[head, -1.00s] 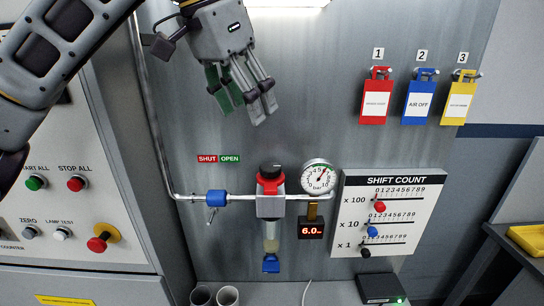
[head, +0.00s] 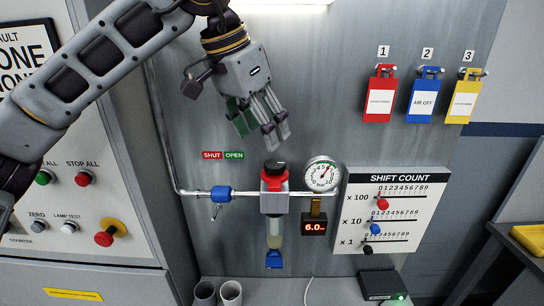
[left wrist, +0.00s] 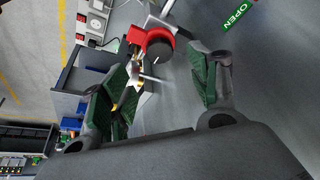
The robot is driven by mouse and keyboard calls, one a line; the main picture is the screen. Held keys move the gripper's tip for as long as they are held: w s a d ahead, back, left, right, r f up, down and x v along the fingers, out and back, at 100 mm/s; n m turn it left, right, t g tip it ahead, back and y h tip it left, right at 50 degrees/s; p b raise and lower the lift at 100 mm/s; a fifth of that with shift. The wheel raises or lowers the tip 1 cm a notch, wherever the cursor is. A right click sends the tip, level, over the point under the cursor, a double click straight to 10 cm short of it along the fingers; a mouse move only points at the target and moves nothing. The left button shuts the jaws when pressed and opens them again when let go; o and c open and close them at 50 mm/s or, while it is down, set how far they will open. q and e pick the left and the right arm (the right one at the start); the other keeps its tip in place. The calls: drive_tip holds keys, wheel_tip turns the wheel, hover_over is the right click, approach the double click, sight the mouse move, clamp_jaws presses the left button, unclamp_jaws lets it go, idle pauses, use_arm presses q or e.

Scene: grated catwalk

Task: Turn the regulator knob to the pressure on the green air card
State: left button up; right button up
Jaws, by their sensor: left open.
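The regulator (head: 275,203) sits in the pipe on the grey panel, with a red collar and black-topped knob (head: 273,168). The knob also shows in the left wrist view (left wrist: 159,44), beyond the fingertips. The round gauge (head: 322,174) is right of it, and the display (head: 314,227) below reads 6.0. My left gripper (head: 259,130) is open and empty, pointing down just above the knob, apart from it. Its green-padded fingers also show in the left wrist view (left wrist: 163,82). I cannot make out a green air card. My right gripper is not in view.
A blue-handled valve (head: 220,193) is on the pipe left of the regulator. Red (head: 379,100), blue (head: 422,103) and yellow (head: 461,102) tags hang at upper right. A shift count board (head: 390,210) stands right of the gauge. Two cups (head: 230,292) are below.

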sight(274, 163)
use_arm(q)
drive_tip(key=shift+p+x, duration=0.35)
drive_tip(key=shift+x, duration=3.55)
drive_tip(key=c, duration=1)
